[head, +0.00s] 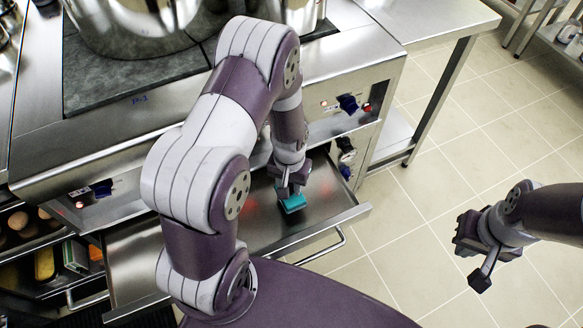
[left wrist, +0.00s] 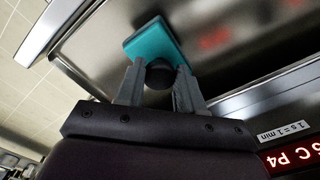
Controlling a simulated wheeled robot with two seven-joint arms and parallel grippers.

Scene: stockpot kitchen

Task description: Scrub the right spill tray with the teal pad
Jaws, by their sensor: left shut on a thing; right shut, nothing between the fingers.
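The teal pad (head: 292,201) is in my left gripper (head: 290,188), over the open right spill tray (head: 318,208) in the head view. In the left wrist view, the fingers of my left gripper (left wrist: 158,78) are shut on the pad's dark round knob (left wrist: 159,75), with the teal pad (left wrist: 153,42) beyond it. The pad lies at or just above the metal floor of the spill tray (left wrist: 232,25); I cannot tell whether it touches. My right gripper (head: 474,252) is shut and empty, over the tiled floor at the right.
The steel stove (head: 330,62) with a large pot (head: 135,30) stands behind the tray. A shelf at the lower left holds food and boxes (head: 75,256).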

